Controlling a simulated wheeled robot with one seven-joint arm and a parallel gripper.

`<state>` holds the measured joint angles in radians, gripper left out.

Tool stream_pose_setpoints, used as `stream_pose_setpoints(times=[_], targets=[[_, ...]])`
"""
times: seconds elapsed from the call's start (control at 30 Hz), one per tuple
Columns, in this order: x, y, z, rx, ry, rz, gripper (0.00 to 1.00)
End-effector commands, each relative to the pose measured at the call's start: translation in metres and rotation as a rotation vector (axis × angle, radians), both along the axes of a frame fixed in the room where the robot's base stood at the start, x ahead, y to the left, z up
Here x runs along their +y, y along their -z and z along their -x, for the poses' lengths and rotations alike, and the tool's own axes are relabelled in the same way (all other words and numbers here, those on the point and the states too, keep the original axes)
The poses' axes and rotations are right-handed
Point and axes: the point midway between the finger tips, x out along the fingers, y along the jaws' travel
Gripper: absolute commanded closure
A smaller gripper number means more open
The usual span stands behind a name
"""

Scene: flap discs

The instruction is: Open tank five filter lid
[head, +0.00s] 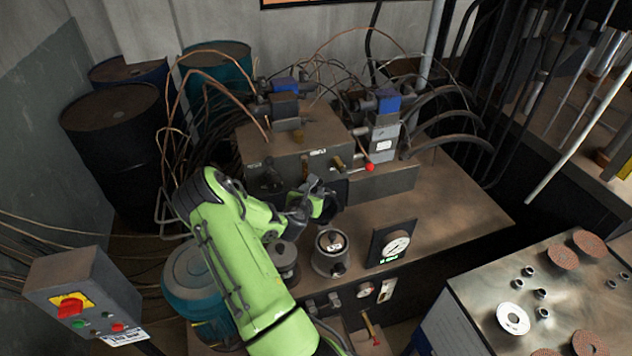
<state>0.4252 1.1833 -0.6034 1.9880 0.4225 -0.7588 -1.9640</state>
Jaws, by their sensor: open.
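A round grey filter housing (330,252) with a pale round top and a dark knob at its front stands on the metal tank top, right of my arm. A second, darker round cap (284,256) sits just left of it, partly hidden by my green arm. I cannot read any tank number on either. Both look closed. My gripper (303,190) is open and empty, above and behind the two round caps, in front of the valve block. It touches neither cap. The fingers are small and partly hidden in this view.
A square gauge (391,244) stands right of the housing. Behind is a valve block (295,145) with hoses and a red knob (369,167). A bench (480,290) with discs and nuts is at lower right. The tank top's right side (455,212) is clear.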

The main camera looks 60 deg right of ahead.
Motion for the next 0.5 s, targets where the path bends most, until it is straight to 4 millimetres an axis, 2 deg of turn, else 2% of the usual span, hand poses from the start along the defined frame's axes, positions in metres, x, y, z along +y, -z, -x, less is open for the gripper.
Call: stream_pose_setpoints(times=[0.1, 0.2, 0.33, 0.5], targets=[[-0.028, 0.010, -0.005, -0.002, 0.002, 0.001, 0.56], [-0.046, 0.018, -0.009, -0.001, 0.002, 0.000, 0.56], [-0.060, 0.025, -0.012, -0.001, 0.002, -0.001, 0.56], [-0.065, 0.028, -0.014, -0.001, -0.001, -0.002, 0.56]])
